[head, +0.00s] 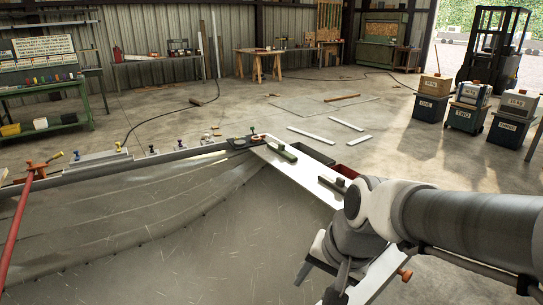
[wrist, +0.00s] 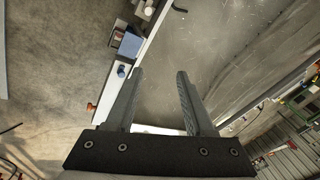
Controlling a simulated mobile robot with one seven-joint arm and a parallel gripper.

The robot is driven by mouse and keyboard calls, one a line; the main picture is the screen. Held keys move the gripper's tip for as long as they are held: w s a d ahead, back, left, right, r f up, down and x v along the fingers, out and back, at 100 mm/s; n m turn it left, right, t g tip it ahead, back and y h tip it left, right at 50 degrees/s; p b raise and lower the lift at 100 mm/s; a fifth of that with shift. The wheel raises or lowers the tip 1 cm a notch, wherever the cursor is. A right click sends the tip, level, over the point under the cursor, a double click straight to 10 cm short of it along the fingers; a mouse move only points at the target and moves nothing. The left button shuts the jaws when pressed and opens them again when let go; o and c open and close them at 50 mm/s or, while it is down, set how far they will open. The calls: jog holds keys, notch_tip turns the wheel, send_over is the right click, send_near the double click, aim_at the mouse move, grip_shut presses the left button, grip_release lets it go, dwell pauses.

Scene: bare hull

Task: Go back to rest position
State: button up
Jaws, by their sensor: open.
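My gripper (wrist: 159,76) is open in the wrist view, its two dark fingers apart with nothing between them. Behind the fingers are the grey hull plate (wrist: 200,45) and a white board (wrist: 146,40) along its edge. In the head view my arm reaches in from the right, and the gripper (head: 336,285) hangs low near the bottom edge, partly hidden by the wrist. It is over or beside the right edge of the scratched hull plate (head: 150,255); I cannot tell if it touches anything.
The white board (head: 290,172) carries green tools and bins beside it. A red bar (head: 15,230) stands at the left. Labelled bins (head: 430,108) and a forklift (head: 495,45) are at the right. Workbenches line the back wall. The concrete floor between is mostly clear, with a few loose strips.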

jog(key=s+d+r+n+t+h+p, duration=0.2)
jog(key=s+d+r+n, duration=0.3)
jog(key=r, duration=0.4)
jog(key=shift+s+d+r+t, duration=0.2)
jog(key=shift+s+d+t, duration=0.1)
jog(key=shift+s+d, duration=0.4)
jog(key=shift+a, duration=0.2)
dwell(0.4)
